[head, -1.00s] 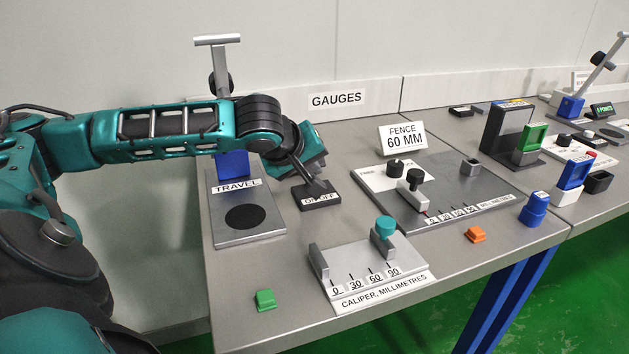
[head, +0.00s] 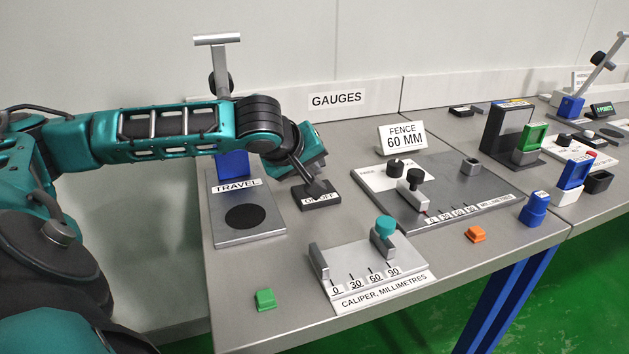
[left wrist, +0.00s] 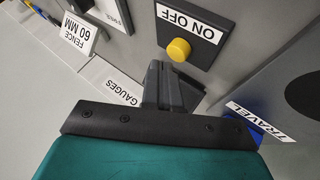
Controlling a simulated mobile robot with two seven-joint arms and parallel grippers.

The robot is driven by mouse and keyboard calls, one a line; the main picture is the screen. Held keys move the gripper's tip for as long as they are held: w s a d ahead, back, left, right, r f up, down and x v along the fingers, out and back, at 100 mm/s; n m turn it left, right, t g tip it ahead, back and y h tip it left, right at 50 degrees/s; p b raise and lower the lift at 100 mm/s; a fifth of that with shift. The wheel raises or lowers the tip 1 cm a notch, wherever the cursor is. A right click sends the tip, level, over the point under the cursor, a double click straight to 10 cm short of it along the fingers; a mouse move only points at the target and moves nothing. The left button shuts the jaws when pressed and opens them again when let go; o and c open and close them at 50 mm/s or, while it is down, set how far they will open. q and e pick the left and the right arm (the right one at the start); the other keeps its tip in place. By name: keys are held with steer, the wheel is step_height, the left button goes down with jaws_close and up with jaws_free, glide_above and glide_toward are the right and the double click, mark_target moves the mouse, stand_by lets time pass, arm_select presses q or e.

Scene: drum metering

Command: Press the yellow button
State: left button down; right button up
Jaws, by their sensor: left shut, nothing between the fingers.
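The yellow button (left wrist: 179,49) is round and sits on a dark box (left wrist: 192,32) labelled ON OFF, seen in the left wrist view. In the head view the same dark box (head: 320,203) stands on the grey table, and my left gripper hides the button. My left gripper (head: 318,189) is shut and empty, pointing down at the box. In the left wrist view its fingertips (left wrist: 157,66) are close beside the button; I cannot tell whether they touch the box. My right gripper is not in view.
The TRAVEL plate (head: 263,232) with its blue block and upright lever is left of the box. The fence fixture (head: 462,181) is to the right. The caliper (head: 350,258) and a green block (head: 265,299) are nearer. A GAUGES sign (head: 337,99) stands behind.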

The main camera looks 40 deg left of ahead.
arm_select(q)
steer(key=shift+f, duration=0.4)
steer(key=shift+f+b, duration=0.25)
steer(key=shift+b, duration=0.05)
steer(key=shift+r, duration=0.1)
steer(key=shift+r+p, duration=0.6)
steer(key=shift+p, duration=0.2)
step_height(320, 180, up, 6)
steer(key=p, duration=0.5)
steer(key=shift+p, duration=0.35)
